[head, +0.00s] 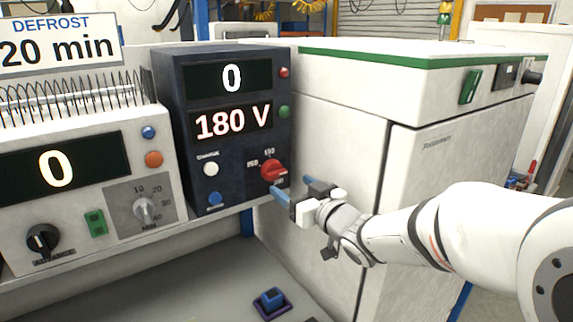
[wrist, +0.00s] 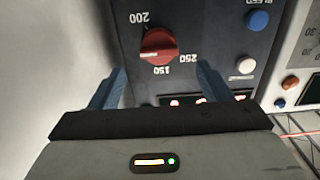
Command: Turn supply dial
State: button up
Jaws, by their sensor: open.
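The supply dial is a red knob (head: 273,170) low on the right of the dark control box (head: 183,158). In the wrist view the dial (wrist: 158,46) has labels 150, 200 and 250 around it, and the view is upside down. A pale mark shows on the knob. My gripper (head: 292,185) is in front of and just below the dial in the head view, its blue fingers apart. In the wrist view my gripper (wrist: 160,82) has one finger toward each side of the dial, with nothing between the fingertips; contact does not show.
The box's displays read 0 (head: 232,78) and 180 V (head: 232,122). A white button (head: 211,169) and a blue button (head: 215,199) sit left of the dial. A white unit with a grey timer dial (head: 145,209) stands left. A white cabinet (head: 340,150) stands close right.

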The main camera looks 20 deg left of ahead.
aim_at(278, 174)
jog(key=p+x, duration=0.1)
jog(key=x, duration=0.7)
jog(key=shift+w+r+p, duration=0.1)
jog(key=shift+w+p, duration=0.05)
jog(key=shift+p, duration=0.25)
jog(key=shift+c, duration=0.4)
jog(key=c, duration=0.9)
jog(key=shift+m, duration=0.4)
jog(key=shift+d+m, duration=0.1)
jog(key=shift+m, duration=2.4)
